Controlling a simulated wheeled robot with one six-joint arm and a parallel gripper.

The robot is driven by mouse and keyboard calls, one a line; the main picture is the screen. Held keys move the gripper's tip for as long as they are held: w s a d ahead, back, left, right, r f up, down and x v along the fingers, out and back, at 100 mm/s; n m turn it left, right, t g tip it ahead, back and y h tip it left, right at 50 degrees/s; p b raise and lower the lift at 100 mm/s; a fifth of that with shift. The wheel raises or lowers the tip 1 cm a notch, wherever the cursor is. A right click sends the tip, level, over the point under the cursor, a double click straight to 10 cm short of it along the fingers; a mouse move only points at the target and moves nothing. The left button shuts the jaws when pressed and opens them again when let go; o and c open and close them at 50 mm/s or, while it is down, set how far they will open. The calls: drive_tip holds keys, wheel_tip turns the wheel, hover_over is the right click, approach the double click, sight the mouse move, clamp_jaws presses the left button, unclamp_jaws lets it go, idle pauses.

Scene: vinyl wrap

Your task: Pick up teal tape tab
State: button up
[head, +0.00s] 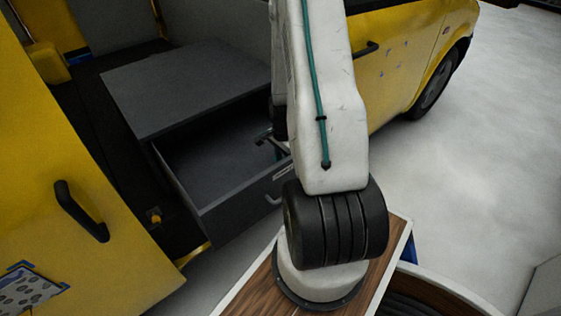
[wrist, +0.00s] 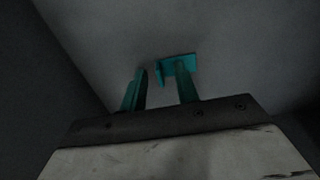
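The teal tape tab (wrist: 178,62) shows in the wrist view as a small bright teal piece with a bent edge, against the grey drawer surface. My gripper (wrist: 161,71) has two darker green fingers standing apart, with a gap between them. The right fingertip overlaps the tab in the picture; I cannot tell whether they touch. The left fingertip is apart from the tab. In the head view my gripper is at the open drawer (head: 208,167), mostly hidden by my arm. I cannot make out the tab there.
The drawer's front (head: 245,206) and side walls stand close around my gripper. The dark grey cabinet top (head: 185,88) is above the drawer. A yellow van door (head: 70,190) is at the left, and yellow bodywork (head: 400,45) is behind my arm. Pale floor (head: 490,150) lies clear at right.

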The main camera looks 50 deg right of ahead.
clamp_jaws()
drive_tip(key=shift+r, duration=0.1)
